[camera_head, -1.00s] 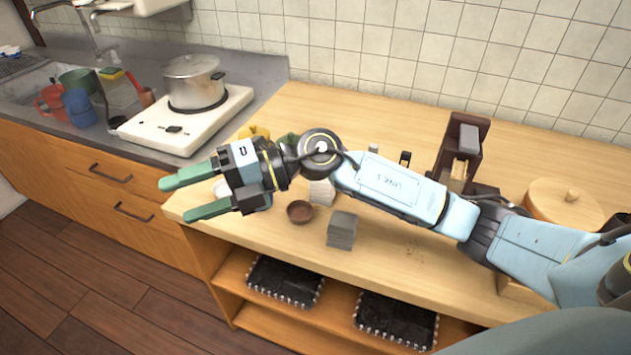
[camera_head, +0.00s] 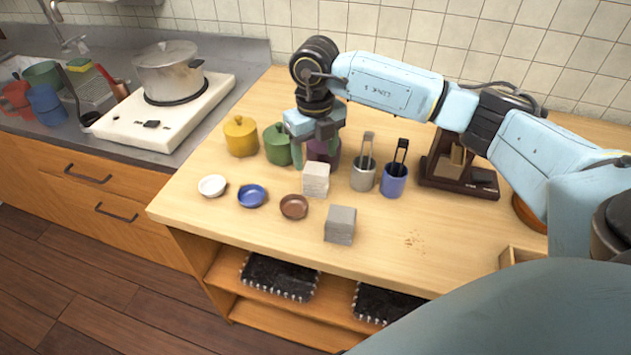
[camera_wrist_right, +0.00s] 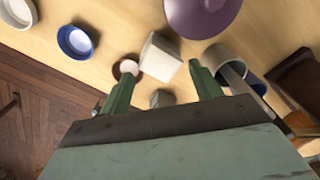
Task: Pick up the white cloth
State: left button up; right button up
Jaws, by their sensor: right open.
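The white cloth (camera_head: 316,181) is a small folded, block-like stack on the wooden counter; it also shows in the right wrist view (camera_wrist_right: 160,57), beyond and between the fingertips. My right gripper (camera_head: 314,160) points down just behind and above the white cloth, open and empty. In the right wrist view its two green fingers (camera_wrist_right: 163,76) are spread apart, and whether they touch the cloth cannot be told. A grey folded cloth stack (camera_head: 340,226) lies nearer the counter's front edge. My left gripper is out of view.
A brown dish (camera_head: 294,207), blue dish (camera_head: 252,196) and white dish (camera_head: 212,186) stand left of the cloth. Yellow (camera_head: 241,137), green (camera_head: 277,145) and purple (camera_head: 324,151) pots stand behind. A grey holder (camera_head: 363,175) and blue holder (camera_head: 393,182) stand close right.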

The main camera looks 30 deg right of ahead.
aim_at(316, 168)
jog(key=shift+f, duration=1.4)
notch_tip(316, 168, down, 5)
jog(key=shift+s+r, duration=0.1)
jog(key=shift+r, duration=0.1)
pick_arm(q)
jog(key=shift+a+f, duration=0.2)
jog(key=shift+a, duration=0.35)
pick_arm(e)
jog(key=shift+c, duration=0.4)
